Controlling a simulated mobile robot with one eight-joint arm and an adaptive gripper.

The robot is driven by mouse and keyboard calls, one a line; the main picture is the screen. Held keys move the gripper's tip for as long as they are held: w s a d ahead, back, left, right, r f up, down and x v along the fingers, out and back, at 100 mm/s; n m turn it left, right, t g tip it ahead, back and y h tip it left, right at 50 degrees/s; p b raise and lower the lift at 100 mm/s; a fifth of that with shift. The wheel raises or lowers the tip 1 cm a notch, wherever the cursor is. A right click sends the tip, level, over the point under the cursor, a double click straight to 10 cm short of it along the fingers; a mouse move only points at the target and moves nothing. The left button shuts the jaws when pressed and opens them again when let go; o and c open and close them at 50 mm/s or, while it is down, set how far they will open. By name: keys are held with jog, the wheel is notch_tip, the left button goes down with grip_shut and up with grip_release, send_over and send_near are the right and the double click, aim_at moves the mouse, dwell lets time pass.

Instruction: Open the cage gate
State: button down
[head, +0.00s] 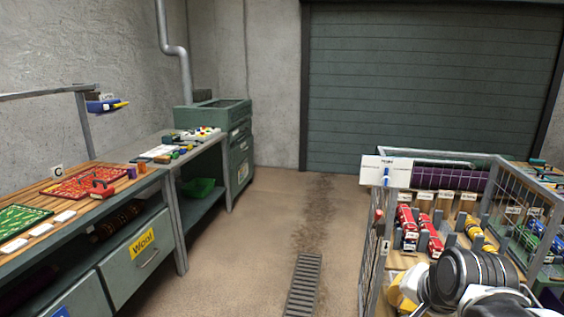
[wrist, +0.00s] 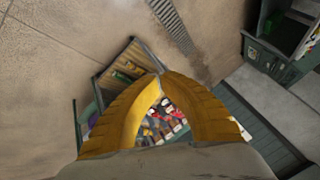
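The cage (head: 487,158) is a grey metal frame with wire mesh at the right of the head view. A narrow mesh panel (head: 371,262) on its left side looks like the gate, with a small red part (head: 379,215) near its upper edge. I cannot tell whether the gate is latched. My gripper (wrist: 160,76) has yellow fingers whose tips meet in the wrist view, with nothing seen held between them. In the head view my arm covers the cage's near lower part, and the fingertips cannot be made out.
Red bottles (head: 431,236) and yellow items (head: 474,230) stand inside the cage. A white sign (head: 386,171) tops its left corner. A workbench (head: 128,174) with drawers runs along the left. The floor (head: 268,235) between bench and cage is clear, with a drain grate (head: 303,284).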

jog(key=c, duration=2)
grip_release()
jog(key=s+a+n, duration=0.1)
jog(key=s+n, duration=0.1)
jog(key=s, duration=0.1)
jog(key=s+a+n, duration=0.2)
jog(key=s+n, duration=0.1)
jog(key=s+a+f+n, duration=0.1)
jog(key=s+a+n, duration=0.1)
jog(key=n, duration=0.1)
jog(key=shift+s+a, duration=0.2)
jog(key=shift+s, duration=0.2)
jog(key=o, duration=0.5)
jog(key=shift+s+a+n, duration=0.1)
jog(key=shift+s+n, duration=0.15)
jog(key=shift+n, duration=0.05)
jog(key=shift+o, duration=0.2)
jog(key=shift+w, duration=0.1)
